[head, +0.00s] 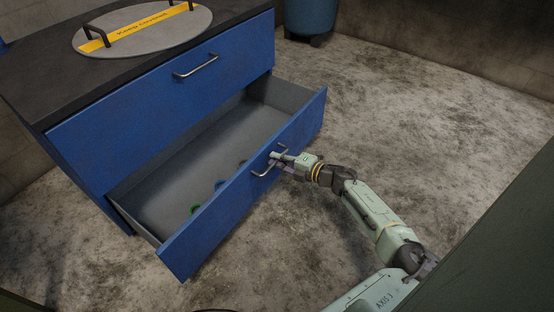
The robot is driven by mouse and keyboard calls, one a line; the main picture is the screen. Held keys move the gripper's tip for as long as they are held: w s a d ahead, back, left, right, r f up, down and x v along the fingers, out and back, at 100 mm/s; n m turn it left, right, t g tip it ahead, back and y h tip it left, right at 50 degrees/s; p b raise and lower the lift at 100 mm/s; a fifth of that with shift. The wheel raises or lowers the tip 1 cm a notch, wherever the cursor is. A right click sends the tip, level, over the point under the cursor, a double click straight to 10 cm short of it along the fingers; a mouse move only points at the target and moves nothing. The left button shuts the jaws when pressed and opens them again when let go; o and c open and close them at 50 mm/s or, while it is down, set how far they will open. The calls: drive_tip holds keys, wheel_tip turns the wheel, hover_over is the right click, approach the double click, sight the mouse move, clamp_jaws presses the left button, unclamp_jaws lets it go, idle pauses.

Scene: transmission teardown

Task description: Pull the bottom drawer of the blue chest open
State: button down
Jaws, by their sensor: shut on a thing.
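The blue chest (120,122) stands at the left with a dark top. Its bottom drawer (222,217) is pulled well out, and its grey inside shows. A metal bar handle (258,172) is on the drawer's blue front. My gripper (279,157) is at the handle, shut on it near its upper right end. The fingertips are small in the view, and part of the handle is hidden by them. Several small ring-like things, one of them green (195,209), lie in the drawer behind its front.
The upper drawer, with its own handle (196,67), is shut. A round grey lid (142,28) with a yellow band lies on the chest top. A blue drum (310,15) stands at the back. The concrete floor (420,110) at the right is clear.

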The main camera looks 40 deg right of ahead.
drive_tip(key=c, duration=1.7)
unclamp_jaws()
drive_tip(key=shift+r, duration=0.1)
